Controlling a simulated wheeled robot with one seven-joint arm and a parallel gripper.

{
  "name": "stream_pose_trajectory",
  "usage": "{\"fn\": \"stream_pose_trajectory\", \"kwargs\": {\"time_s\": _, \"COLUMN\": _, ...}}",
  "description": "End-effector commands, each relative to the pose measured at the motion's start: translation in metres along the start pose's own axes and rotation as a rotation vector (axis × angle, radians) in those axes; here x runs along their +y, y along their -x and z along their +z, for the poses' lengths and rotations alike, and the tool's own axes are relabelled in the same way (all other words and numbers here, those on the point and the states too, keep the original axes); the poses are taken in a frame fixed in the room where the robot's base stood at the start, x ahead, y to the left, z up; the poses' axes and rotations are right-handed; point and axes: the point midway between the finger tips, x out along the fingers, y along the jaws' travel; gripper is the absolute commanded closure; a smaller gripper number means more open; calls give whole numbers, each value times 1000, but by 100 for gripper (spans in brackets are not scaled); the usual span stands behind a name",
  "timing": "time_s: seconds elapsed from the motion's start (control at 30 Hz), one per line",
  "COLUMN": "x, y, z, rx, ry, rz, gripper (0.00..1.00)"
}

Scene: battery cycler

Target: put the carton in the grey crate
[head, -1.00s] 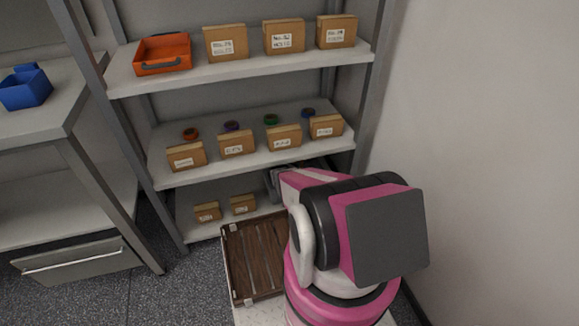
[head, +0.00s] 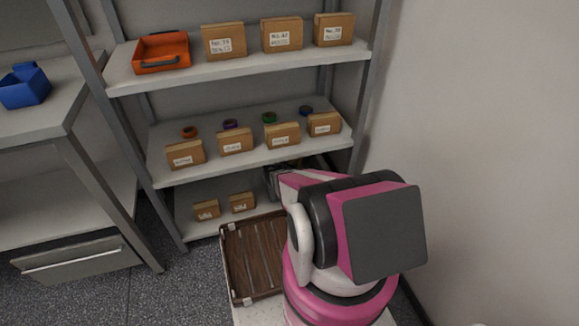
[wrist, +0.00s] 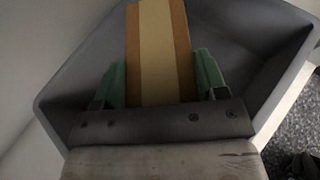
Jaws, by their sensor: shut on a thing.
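In the wrist view, a brown carton (wrist: 160,45) with a paler band down its middle stands between the green fingers of my gripper (wrist: 161,78). The gripper is shut on it. The grey crate (wrist: 238,45) surrounds the carton and fingertips in this view, with its walls left, right and beyond. The carton is over or inside the crate; I cannot tell whether it touches the floor. In the head view my gripper (head: 275,183) shows only partly at the lowest shelf, and my arm hides the carton and most of that area.
A shelf rack (head: 245,160) holds several brown boxes, small coloured rolls and an orange bin (head: 161,53). Two small boxes stand left of my gripper on the lowest shelf. A brown slatted tray (head: 252,258) lies in front. A wall (head: 480,150) stands close on the right.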

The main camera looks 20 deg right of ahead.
Motion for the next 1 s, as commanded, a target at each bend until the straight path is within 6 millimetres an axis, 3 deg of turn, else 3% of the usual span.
{"fn": "stream_pose_trajectory", "kwargs": {"time_s": 0.2, "x": 0, "y": -1, "z": -3, "rx": -1, "ry": 1, "rz": 0, "gripper": 76}}
{"fn": "stream_pose_trajectory", "kwargs": {"time_s": 0.23, "x": 0, "y": -1, "z": -3, "rx": 0, "ry": 0, "rz": 0, "gripper": 28}}
{"fn": "stream_pose_trajectory", "kwargs": {"time_s": 0.3, "x": 0, "y": -1, "z": -3, "rx": 0, "ry": 0, "rz": 0, "gripper": 9}}
{"fn": "stream_pose_trajectory", "kwargs": {"time_s": 0.6, "x": 0, "y": -1, "z": -2, "rx": 0, "ry": 0, "rz": 0, "gripper": 9}}
{"fn": "stream_pose_trajectory", "kwargs": {"time_s": 0.77, "x": -1, "y": 6, "z": 11, "rx": -1, "ry": -1, "rz": 1, "gripper": 9}}
{"fn": "stream_pose_trajectory", "kwargs": {"time_s": 1.0, "x": -2, "y": 56, "z": 10, "rx": 0, "ry": 1, "rz": 2, "gripper": 9}}
